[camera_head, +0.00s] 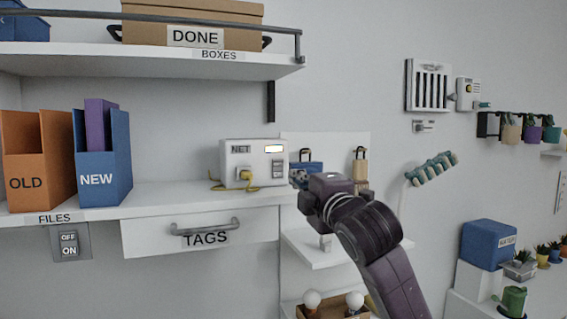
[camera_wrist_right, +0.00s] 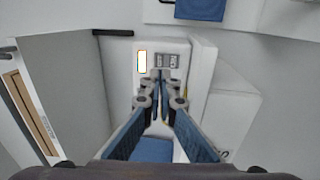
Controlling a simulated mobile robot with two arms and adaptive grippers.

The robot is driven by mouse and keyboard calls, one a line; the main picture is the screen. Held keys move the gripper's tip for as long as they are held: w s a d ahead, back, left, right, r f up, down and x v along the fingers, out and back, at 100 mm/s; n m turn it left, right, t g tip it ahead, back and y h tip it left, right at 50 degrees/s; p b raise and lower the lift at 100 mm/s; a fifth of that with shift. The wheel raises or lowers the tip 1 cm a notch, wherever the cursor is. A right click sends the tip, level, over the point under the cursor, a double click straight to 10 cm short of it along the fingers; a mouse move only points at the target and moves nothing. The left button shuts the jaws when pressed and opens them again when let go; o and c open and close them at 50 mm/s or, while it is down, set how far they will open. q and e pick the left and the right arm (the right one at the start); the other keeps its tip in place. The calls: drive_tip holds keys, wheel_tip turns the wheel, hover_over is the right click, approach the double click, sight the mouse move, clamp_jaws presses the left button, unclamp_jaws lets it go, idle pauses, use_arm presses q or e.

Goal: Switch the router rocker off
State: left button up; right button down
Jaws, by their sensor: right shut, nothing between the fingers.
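The router (camera_head: 233,156) is a white box marked NET on the white shelf, with a small lit display (camera_head: 274,149) and a yellow cable (camera_head: 246,178) plugged into its front. Its grey rocker (camera_head: 277,168) sits below the display at the right; it also shows in the right wrist view (camera_wrist_right: 168,59). Which way the rocker is tipped is too small to tell. My right gripper (camera_head: 297,177) is just right of the router's front. In the right wrist view its fingertips (camera_wrist_right: 160,76) are together and empty, lined up close to the rocker; contact cannot be told. My left gripper is not in view.
A drawer marked TAGS (camera_head: 200,232) is under the shelf. An OFF/ON wall switch (camera_head: 69,243) is at lower left. Orange (camera_head: 38,160) and blue (camera_head: 104,160) file holders stand left of the router. The shelf between them and the router is clear.

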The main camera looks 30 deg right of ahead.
sight(280, 164)
drive_tip(key=p+x, duration=0.3)
drive_tip(key=x, duration=0.4)
drive_tip(key=shift+w+r, duration=0.15)
drive_tip(key=shift+w, duration=0.05)
drive_tip(key=shift+x, duration=0.75)
drive_tip(key=shift+p, duration=0.3)
drive_tip(key=shift+w+d+r+p, duration=0.1)
drive_tip(key=shift+w+p, duration=0.05)
drive_tip(key=shift+p, duration=0.15)
